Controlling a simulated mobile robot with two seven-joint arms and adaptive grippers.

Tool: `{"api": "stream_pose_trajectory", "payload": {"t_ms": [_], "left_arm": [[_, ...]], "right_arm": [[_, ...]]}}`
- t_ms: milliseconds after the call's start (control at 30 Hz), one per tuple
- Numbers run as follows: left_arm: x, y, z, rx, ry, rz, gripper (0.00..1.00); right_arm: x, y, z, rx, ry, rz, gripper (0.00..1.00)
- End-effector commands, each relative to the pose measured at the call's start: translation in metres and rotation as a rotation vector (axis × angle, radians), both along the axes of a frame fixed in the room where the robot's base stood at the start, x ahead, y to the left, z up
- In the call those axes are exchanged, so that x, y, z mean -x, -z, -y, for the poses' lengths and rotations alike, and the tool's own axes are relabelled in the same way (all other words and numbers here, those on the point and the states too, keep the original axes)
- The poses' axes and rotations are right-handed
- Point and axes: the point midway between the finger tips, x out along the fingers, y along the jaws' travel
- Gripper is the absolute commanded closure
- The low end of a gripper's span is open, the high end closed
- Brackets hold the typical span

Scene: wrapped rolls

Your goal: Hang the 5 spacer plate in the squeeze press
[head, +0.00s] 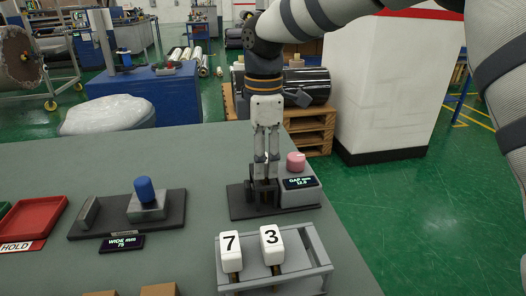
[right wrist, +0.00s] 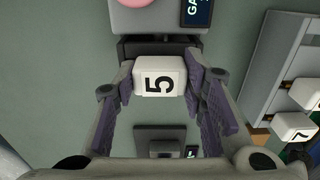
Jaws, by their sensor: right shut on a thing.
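The 5 spacer plate shows its white cap with a black 5 (right wrist: 160,77) in the right wrist view. My right gripper (right wrist: 163,82) is shut on this cap, a finger on each side. In the head view my right gripper (head: 264,180) points down over the squeeze press (head: 240,205), a dark base with a grey block, a gap display (head: 300,183) and a pink knob (head: 296,160). The plate is mostly hidden there by the fingers. The cap sits at the press's dark jaws (right wrist: 160,44); I cannot tell whether the plate rests on them. My left gripper is not in view.
A grey rack (head: 318,268) at the table's front holds plates 7 (head: 229,243) and 3 (head: 272,238). A gauge with a blue knob (head: 144,190) and a red tray (head: 35,220) stand to the left. The table between is clear.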

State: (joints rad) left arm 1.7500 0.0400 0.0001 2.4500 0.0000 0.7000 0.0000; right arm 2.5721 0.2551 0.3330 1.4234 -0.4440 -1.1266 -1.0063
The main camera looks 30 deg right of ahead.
Motion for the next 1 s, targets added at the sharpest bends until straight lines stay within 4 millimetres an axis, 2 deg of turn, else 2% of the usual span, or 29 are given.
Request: {"api": "stream_pose_trajectory", "payload": {"t_ms": [367, 400, 467, 800, 867, 1000], "left_arm": [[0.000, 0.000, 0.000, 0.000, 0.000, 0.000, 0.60], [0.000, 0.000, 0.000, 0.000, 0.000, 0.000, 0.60], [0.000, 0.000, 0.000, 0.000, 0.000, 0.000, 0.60], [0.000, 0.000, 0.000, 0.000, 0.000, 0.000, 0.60], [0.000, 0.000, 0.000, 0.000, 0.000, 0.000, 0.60], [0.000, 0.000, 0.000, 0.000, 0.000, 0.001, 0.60]], "right_arm": [[0.000, 0.004, 0.000, 0.000, 0.000, 0.001, 0.95], [0.000, 0.004, 0.000, 0.000, 0.000, 0.001, 0.53], [0.000, 0.004, 0.000, 0.000, 0.000, 0.001, 0.40], [0.000, 0.000, 0.000, 0.001, 0.000, 0.002, 0.39], [-0.001, -0.008, 0.000, 0.001, 0.000, 0.004, 0.39], [-0.001, -0.045, 0.000, 0.001, 0.000, 0.007, 0.39]]}}
